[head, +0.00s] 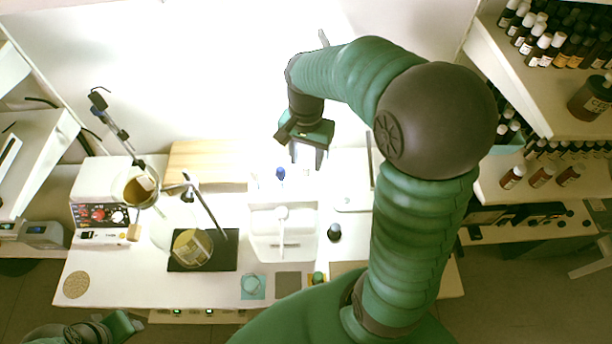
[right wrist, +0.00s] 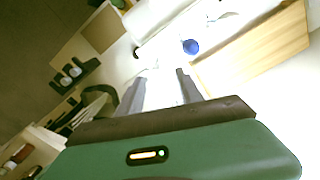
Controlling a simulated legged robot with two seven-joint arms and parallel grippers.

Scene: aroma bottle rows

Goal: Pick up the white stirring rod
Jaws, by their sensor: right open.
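I cannot clearly make out the white stirring rod against the bright white table (head: 120,280). A slim white piece (head: 282,238) with a round top stands at the white tray-like unit in the table's middle, but I cannot tell if it is the rod. My right gripper (head: 308,154) is open, pointing down above the back of the table, right of a small blue-topped item (head: 280,173). In the right wrist view, the fingers (right wrist: 150,88) are apart and the blue top (right wrist: 190,46) lies beyond them. My left gripper (head: 122,325) is at the lower left; its jaw state is unclear.
A wooden board (head: 205,160) lies at the back. Left of the middle are a stand with glassware and a round flask (head: 192,249) on a dark base. A small dark-capped item (head: 334,232) stands right of the tray. Shelves with bottles (head: 548,45) line the right.

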